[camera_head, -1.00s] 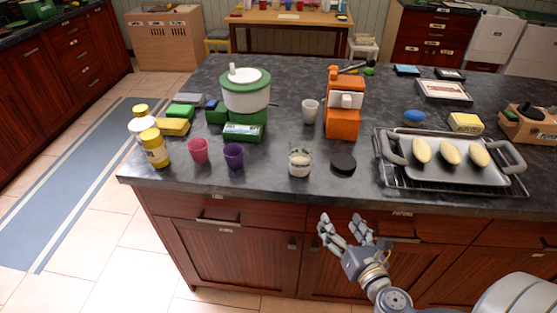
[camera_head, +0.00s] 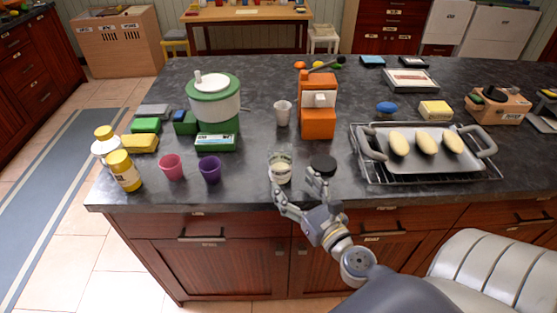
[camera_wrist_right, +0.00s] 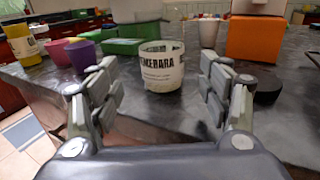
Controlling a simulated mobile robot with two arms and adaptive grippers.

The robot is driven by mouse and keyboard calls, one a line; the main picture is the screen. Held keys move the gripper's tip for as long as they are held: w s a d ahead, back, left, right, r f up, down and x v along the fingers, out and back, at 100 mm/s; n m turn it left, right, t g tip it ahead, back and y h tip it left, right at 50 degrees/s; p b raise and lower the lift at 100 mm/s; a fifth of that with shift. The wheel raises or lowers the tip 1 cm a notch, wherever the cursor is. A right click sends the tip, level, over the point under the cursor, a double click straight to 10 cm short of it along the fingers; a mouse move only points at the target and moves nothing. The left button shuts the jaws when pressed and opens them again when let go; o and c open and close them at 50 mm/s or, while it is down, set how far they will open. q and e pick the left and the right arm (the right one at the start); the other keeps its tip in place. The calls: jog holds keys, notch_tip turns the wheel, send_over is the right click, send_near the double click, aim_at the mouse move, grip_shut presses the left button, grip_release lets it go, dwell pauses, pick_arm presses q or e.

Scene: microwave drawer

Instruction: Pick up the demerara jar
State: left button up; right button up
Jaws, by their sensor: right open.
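The demerara jar (camera_head: 280,168) is a small clear glass jar with a white label and pale contents. It stands upright near the counter's front edge. In the right wrist view the jar (camera_wrist_right: 161,68) shows the lettering "MERARA" and sits ahead, between the two fingers. My right gripper (camera_head: 300,189) is open and empty at the counter's front edge, just in front of the jar. In the right wrist view the open fingers (camera_wrist_right: 155,95) stand either side of the jar's line, apart from it. My left gripper is not in view.
A black round lid (camera_head: 323,163) lies right of the jar, close to my right finger. A purple cup (camera_head: 210,169) and a pink cup (camera_head: 171,167) stand left. An orange machine (camera_head: 318,120) and a white cup (camera_head: 283,113) stand behind. A tray (camera_head: 375,165) is at right.

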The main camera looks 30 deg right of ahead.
aim_at(286, 172)
jog(key=w, duration=0.3)
jog(key=shift+d+p, duration=0.15)
jog(key=shift+p, duration=0.15)
jog(key=shift+w+d+r+p, duration=0.1)
jog(key=shift+w+r+p, duration=0.05)
jog(key=shift+w+p, duration=0.3)
jog(key=w+p, duration=0.1)
jog(key=w, duration=0.2)
jog(key=shift+w+d, duration=0.2)
jog(key=shift+w, duration=0.5)
jog(key=shift+s, duration=0.1)
jog(key=c, duration=0.3)
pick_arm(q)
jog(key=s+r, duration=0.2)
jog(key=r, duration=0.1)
pick_arm(e)
jog(key=c, duration=0.9)
